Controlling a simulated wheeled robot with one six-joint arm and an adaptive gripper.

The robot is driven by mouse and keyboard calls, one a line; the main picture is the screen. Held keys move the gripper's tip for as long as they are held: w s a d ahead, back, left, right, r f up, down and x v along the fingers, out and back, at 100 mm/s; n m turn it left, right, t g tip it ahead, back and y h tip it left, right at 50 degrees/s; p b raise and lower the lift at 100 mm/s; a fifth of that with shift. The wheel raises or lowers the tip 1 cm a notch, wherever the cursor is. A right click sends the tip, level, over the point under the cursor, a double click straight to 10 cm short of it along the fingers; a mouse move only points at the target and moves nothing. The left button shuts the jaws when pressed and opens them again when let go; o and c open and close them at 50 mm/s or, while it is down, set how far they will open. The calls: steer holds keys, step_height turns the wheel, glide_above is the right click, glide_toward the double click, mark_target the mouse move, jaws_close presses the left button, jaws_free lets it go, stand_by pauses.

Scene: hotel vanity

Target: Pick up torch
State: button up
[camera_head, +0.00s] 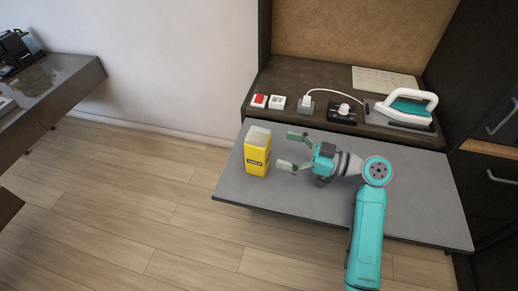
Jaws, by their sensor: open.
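The torch appears to be the yellow upright block-shaped item (257,159) with a pale grey top and a small dark label. It stands on the left part of the grey pull-out shelf (400,215). My gripper (283,150) is just to its right, open and pointing left at it. The fingers look apart from the yellow item, with nothing between them. The item's far side is hidden.
Behind the shelf, a dark counter holds a red-and-white switch (259,101), a white switch (278,102), a plug in a socket (305,107), a black socket box (344,112) and an iron (407,106). The shelf's left edge is close to the yellow item.

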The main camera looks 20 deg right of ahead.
mark_target(258, 142)
steer(key=x, duration=0.8)
steer(key=shift+w+f, duration=0.2)
steer(key=shift+f, duration=0.05)
steer(key=c, duration=1.4)
